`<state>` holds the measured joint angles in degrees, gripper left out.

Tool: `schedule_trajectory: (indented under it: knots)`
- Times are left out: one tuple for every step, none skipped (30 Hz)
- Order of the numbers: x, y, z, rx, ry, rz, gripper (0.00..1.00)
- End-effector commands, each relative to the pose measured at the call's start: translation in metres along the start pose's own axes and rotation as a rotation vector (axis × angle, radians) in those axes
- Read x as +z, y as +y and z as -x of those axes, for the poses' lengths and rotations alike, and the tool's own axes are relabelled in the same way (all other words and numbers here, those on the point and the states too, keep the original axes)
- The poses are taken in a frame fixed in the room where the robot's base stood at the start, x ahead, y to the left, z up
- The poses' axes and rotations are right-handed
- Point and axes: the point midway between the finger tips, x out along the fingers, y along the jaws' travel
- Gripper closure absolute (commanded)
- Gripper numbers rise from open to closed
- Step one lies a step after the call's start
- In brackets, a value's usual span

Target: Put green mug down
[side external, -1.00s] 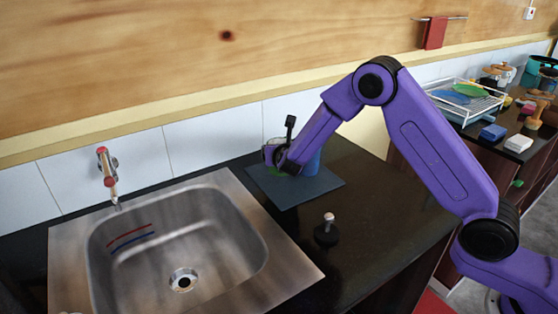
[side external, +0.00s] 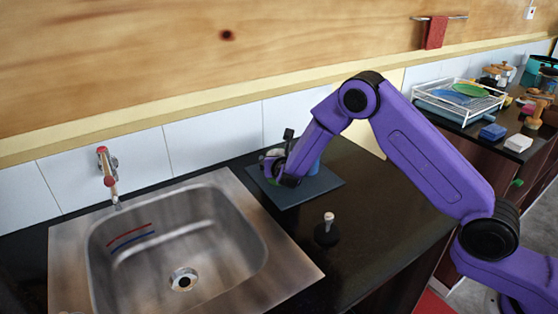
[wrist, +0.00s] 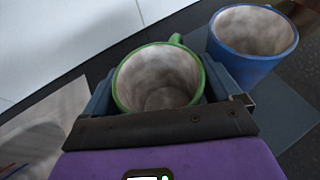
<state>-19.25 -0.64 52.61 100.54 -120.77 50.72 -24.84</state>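The green mug (wrist: 158,80) sits between the two fingers of my gripper (wrist: 160,92) in the wrist view. It has a green rim, a mottled pale inside, and a handle toward the upper right. The fingers look closed on its sides. In the side view my gripper (side external: 272,168) is low over the back left part of the dark blue mat (side external: 318,185), and the mug is mostly hidden by it. Whether the mug's base touches the mat cannot be seen. A blue mug (wrist: 253,32) stands on the mat just right of the green mug.
A steel sink (side external: 190,245) with a tap (side external: 108,175) is left of the mat. A small dark object with a pale knob (side external: 327,230) stands on the counter in front. The tiled wall (side external: 215,140) is close behind. A dish rack (side external: 460,100) is far right.

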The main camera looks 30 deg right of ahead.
Motion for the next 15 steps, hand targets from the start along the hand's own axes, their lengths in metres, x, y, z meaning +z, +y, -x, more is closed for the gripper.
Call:
schedule_trajectory:
  knots:
    - [0.0, 0.0, 0.0, 0.0, 0.0, 0.0, 0.09]
    - [0.0, 0.0, 0.0, 0.0, 0.0, 0.0, 0.09]
    - [0.0, 0.0, 0.0, 0.0, 0.0, 0.0, 0.09]
    - [0.001, 0.0, 0.0, 0.0, 0.0, 0.0, 0.09]
    - [0.002, 0.0, 0.001, 0.0, 0.0, 0.0, 0.09]
    - [0.004, 0.0, 0.001, 0.0, 0.0, -0.001, 0.09]
    - [0.003, 0.0, 0.004, 0.001, 0.001, 0.001, 0.09]
    - [0.003, 0.001, 0.006, 0.001, 0.001, 0.001, 0.09]
    - [0.003, 0.001, 0.011, 0.001, 0.001, 0.001, 0.09]
    - [0.003, 0.001, 0.016, 0.002, 0.0, 0.0, 0.09]
    - [0.003, 0.001, 0.021, 0.002, 0.001, 0.001, 0.09]
    - [0.003, 0.001, 0.028, 0.003, 0.001, 0.001, 0.09]
    - [0.003, 0.001, 0.033, 0.003, 0.001, 0.003, 0.09]
    - [0.003, 0.001, 0.04, 0.004, 0.0, 0.003, 0.09]
    - [0.004, 0.002, 0.048, 0.004, 0.0, 0.002, 0.09]
